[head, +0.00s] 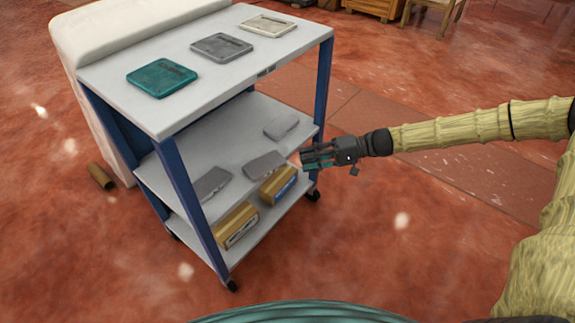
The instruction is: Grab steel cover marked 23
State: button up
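Three flat square covers lie on the cart's top: a teal one (161,78), a grey one (221,47) and a beige one (267,26). Three flat grey pieces lie on a lower shelf: one at the left (212,184), one in the middle (265,164) and one farther back (281,127). No number is legible on any of them, so I cannot tell which is marked 23. My gripper (305,157) points left beside the cart's right side, near the lower shelf, apart from the covers. Its fingers are too small to tell open from shut.
The cart has a white top (160,115), blue posts (182,180) and wheels. Two brown boxes (237,225) (278,185) stand low on it. A white block (110,120) stands behind; a brown cylinder (101,176) lies on the floor. The red floor in front is clear.

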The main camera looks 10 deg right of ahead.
jog(key=shift+b+x, duration=1.1)
jog(key=shift+x, duration=1.5)
grip_shut()
notch_tip(320, 180, up, 2)
jog(key=shift+r+p, duration=0.2)
jog(key=shift+p, duration=0.55)
jog(key=shift+d, duration=0.1)
